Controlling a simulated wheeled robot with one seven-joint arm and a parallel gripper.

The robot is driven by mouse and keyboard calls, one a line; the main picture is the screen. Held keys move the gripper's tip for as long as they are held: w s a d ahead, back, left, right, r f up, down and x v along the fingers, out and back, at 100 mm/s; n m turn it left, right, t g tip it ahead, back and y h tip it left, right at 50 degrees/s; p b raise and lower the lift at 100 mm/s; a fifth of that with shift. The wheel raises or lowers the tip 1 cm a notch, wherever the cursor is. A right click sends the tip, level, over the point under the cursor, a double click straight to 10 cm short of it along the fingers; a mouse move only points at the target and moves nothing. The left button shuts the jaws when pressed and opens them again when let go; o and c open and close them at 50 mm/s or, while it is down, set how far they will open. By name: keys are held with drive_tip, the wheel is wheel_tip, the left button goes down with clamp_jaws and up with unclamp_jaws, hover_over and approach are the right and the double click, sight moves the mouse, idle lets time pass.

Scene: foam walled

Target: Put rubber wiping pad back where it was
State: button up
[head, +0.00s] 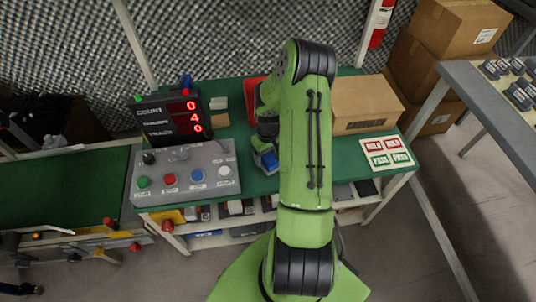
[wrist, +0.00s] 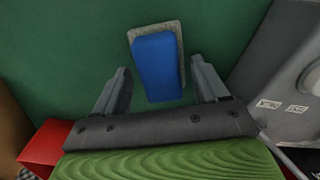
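The rubber wiping pad (wrist: 158,68), a blue block with a grey-beige edge, lies on the green table top (wrist: 80,45) in the wrist view. My gripper (wrist: 160,72) is open. Its two dark fingers stand to the left and right of the pad, with a gap on both sides; neither is seen touching it. In the head view the blue pad (head: 268,160) shows just left of my green arm, beside the control panel. My fingers are mostly hidden there by the arm.
The grey control panel (head: 187,178) with buttons and the counter display (head: 180,117) stand left of the pad. A red object (head: 252,92) lies behind my arm. A cardboard box (head: 366,104) and a sheet of red and green labels (head: 386,153) are to the right.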

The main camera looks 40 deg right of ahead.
wheel_tip(320, 180, up, 12)
drive_tip(key=p, duration=0.4)
wheel_tip(320, 180, up, 9)
drive_tip(key=h, duration=0.1)
hover_over(268, 157)
drive_tip(key=a, duration=0.5)
drive_tip(key=s+a+r+n+t, duration=0.1)
drive_tip(key=s+a+r+t, duration=0.1)
drive_tip(key=a+r, duration=0.55)
drive_tip(key=s+a+r+n+t+y, duration=0.1)
drive_tip(key=s+a+r+t, duration=0.2)
drive_tip(key=s+a+r, duration=0.4)
drive_tip(key=s+a, duration=0.3)
drive_tip(key=s, duration=0.3)
drive_tip(key=shift+s+a+r+t, duration=0.15)
drive_tip(key=shift+s+a+t, duration=0.1)
drive_tip(key=shift+t, duration=0.05)
wheel_tip(268, 157, up, 10)
drive_tip(key=p, duration=0.9)
